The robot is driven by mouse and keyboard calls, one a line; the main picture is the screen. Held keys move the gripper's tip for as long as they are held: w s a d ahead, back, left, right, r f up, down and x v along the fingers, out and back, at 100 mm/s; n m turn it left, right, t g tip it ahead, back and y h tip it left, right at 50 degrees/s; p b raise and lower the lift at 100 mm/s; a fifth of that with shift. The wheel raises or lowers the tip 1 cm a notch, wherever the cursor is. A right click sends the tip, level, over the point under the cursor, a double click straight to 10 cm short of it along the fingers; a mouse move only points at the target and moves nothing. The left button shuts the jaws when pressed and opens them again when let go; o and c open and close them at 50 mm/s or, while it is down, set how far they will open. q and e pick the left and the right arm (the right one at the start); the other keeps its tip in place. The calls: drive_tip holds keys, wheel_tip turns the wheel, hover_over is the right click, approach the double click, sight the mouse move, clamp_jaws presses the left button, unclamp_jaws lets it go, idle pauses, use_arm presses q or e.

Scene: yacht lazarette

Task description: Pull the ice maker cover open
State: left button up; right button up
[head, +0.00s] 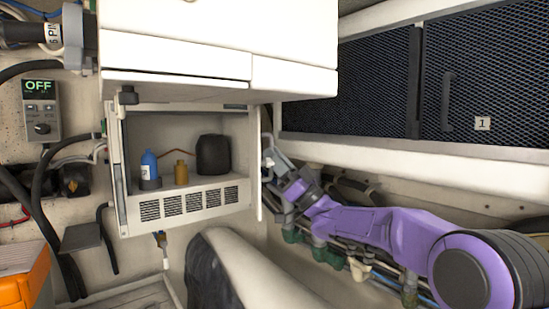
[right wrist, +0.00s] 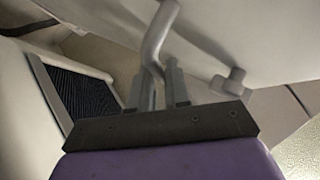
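The ice maker cover (head: 257,165) is a pale panel seen nearly edge-on at the right side of the white cabinet; it stands swung out, and the compartment (head: 190,125) behind it shows open. Its grey bar handle (head: 268,142) is on the panel's right face. In the right wrist view the bent handle (right wrist: 160,38) runs down between the fingers, against a pale panel (right wrist: 235,35). My right gripper (head: 280,165) is at the handle, its fingers (right wrist: 158,88) close around the bar; the exact contact is partly hidden. My left gripper is not in view.
Inside the compartment are a blue bottle (head: 149,166), a small brown bottle (head: 181,172) and a black container (head: 213,154). A mesh-fronted locker (head: 480,75) is at right. A control box (head: 41,108) and hoses are at left. A pale curved form (head: 245,270) lies below.

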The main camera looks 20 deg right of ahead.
clamp_jaws()
drive_tip(key=d+b, duration=0.1)
drive_tip(key=d, duration=0.6)
drive_tip(key=shift+w+d, duration=0.25)
drive_tip(key=shift+w, duration=0.05)
drive_tip(key=shift+r, duration=0.1)
drive_tip(key=shift+o, duration=1.6)
unclamp_jaws()
drive_tip(key=shift+a, duration=0.1)
drive_tip(key=shift+o, duration=1.2)
drive_tip(key=shift+w+a, duration=0.1)
drive_tip(key=shift+w, duration=0.05)
